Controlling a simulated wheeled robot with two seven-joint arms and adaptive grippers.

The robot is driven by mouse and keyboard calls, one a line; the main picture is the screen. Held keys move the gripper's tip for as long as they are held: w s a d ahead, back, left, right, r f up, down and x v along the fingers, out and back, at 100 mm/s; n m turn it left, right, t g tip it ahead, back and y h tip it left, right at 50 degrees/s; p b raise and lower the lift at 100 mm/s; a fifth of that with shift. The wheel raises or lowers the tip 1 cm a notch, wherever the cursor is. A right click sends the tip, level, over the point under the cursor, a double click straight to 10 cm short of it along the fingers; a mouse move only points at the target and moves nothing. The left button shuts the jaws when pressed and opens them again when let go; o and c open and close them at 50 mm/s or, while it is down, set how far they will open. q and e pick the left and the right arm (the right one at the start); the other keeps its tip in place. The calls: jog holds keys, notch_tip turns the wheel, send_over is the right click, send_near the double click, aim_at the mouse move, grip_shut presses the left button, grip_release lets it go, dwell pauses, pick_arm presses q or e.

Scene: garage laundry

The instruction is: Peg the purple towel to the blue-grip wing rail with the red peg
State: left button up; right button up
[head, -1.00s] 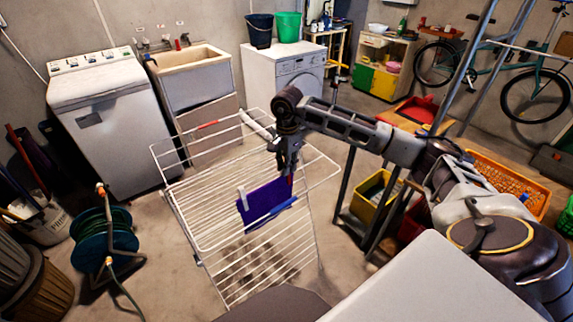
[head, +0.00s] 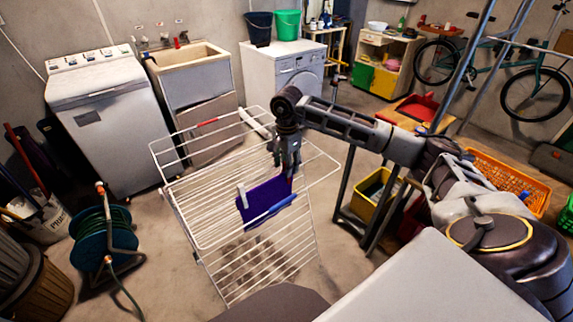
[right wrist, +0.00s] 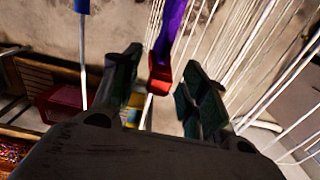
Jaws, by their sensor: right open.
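The purple towel (head: 262,194) hangs over the near wing of the white drying rack, beside the rail with the blue grip (head: 270,211). A pale peg (head: 241,196) is on the towel's left end. The red peg (right wrist: 160,76) sits at the towel's edge (right wrist: 172,28) in the right wrist view, apparently on the rail wire. My right gripper (head: 290,171) is open at the towel's right end. In the right wrist view its fingers (right wrist: 160,88) stand apart on both sides of the red peg, with visible gaps. The blue grip (right wrist: 82,6) shows there at upper left. My left gripper is out of view.
The white drying rack (head: 190,220) stands on open concrete floor. A hose reel (head: 103,240) stands at the left. Washers and a sink line the back.

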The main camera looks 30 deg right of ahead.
jog(key=shift+r, duration=0.1)
notch_tip(320, 180, up, 12)
dwell(0.7)
jog(key=shift+s+f, duration=0.1)
jog(key=shift+f, duration=0.1)
dwell(0.4)
